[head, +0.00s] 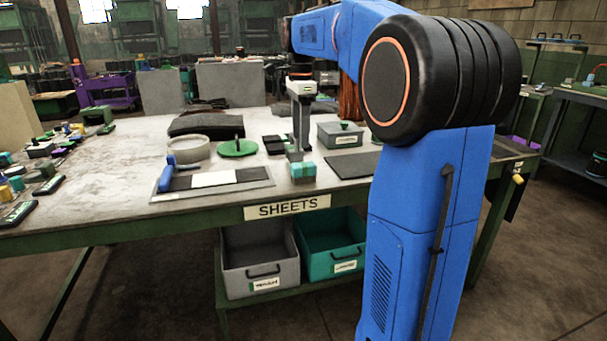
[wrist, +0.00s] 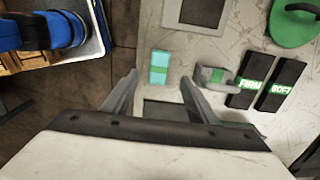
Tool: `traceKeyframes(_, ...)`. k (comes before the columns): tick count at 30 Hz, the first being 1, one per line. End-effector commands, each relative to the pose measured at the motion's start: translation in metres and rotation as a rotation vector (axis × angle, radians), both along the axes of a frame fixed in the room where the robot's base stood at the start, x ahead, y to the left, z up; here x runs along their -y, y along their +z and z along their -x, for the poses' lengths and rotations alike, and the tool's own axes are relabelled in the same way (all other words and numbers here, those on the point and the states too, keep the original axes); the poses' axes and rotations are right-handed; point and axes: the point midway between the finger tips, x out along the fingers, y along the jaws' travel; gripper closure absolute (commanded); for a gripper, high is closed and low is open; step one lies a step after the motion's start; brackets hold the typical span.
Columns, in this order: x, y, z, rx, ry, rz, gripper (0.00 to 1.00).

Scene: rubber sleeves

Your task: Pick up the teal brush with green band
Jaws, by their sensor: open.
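The teal brush (head: 303,172) looks like a small teal block near the front edge of the table. In the wrist view the teal brush (wrist: 160,67) shows from above, with a greener end; the band is not clear. My gripper (head: 300,142) points down over the table behind the brush in the head view. In the wrist view my gripper (wrist: 158,80) is open and empty, and the brush appears just beyond the gap between the fingertips. The height between them is hard to tell.
A grey piece with a green band (wrist: 213,77) lies close beside the brush. Black blocks marked FIRM (wrist: 253,80) and SOFT (wrist: 282,84) lie further right. A green disc (head: 238,148), a grey lidded box (head: 340,136) and a dark mat (head: 352,166) are also on the table.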

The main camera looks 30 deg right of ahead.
Motion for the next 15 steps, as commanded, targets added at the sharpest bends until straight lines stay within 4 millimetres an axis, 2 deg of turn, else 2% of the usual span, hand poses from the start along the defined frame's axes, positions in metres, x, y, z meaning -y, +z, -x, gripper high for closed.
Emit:
traceKeyframes(3,0.0,-0.022,0.001,-0.003,0.0,-0.001,0.47)
traceKeyframes(9,0.0,-0.053,0.001,-0.002,0.001,-0.001,0.47)
traceKeyframes(15,0.0,-0.066,0.001,-0.001,0.001,0.0,0.47)
